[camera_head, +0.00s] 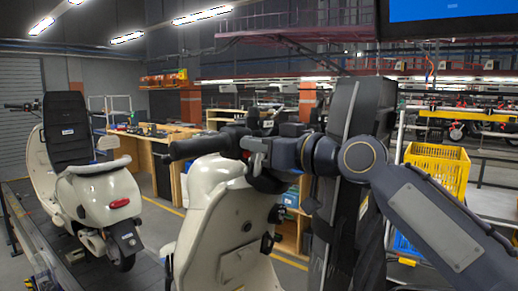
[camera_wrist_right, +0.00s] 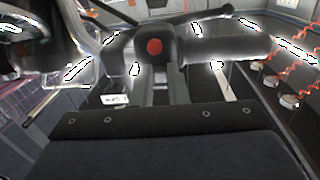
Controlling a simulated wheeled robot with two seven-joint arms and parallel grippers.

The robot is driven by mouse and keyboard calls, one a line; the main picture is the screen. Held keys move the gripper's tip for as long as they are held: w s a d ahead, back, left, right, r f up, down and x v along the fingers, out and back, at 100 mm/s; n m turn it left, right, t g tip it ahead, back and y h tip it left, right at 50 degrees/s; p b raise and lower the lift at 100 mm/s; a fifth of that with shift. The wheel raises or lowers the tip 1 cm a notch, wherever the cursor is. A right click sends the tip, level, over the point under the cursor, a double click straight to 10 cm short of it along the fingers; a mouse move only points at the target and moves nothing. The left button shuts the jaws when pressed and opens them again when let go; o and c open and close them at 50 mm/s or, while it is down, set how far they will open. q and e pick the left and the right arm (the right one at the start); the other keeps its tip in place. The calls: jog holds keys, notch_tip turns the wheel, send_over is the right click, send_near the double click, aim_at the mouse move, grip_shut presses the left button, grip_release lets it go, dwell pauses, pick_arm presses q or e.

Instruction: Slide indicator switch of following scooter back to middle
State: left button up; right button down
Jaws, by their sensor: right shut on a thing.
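The near cream scooter (camera_head: 215,225) stands in the lower middle of the head view, with its black handlebar grip (camera_head: 200,147) pointing left. My right gripper (camera_head: 258,150) reaches in from the right at the handlebar. In the right wrist view its two fingers (camera_wrist_right: 162,82) are shut on the black switch housing (camera_wrist_right: 154,62), which carries a round red button (camera_wrist_right: 154,47). The indicator switch itself cannot be made out, so its position cannot be told. My left gripper is not in view.
Another cream scooter (camera_head: 105,195) stands on the slat conveyor (camera_head: 45,235) at the left. Wooden workbenches (camera_head: 160,145) stand behind. A yellow crate (camera_head: 437,168) is at the right, behind my right arm.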

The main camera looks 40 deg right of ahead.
jog(key=c, duration=1.8)
grip_release()
jog(key=shift+d, duration=0.2)
jog(key=shift+o, duration=2)
jog(key=shift+a, duration=0.1)
jog(key=s+d+b, duration=0.1)
jog(key=s+b, duration=0.1)
jog(key=s, duration=0.5)
jog(key=shift+s+d, duration=0.3)
jog(key=shift+s, duration=0.05)
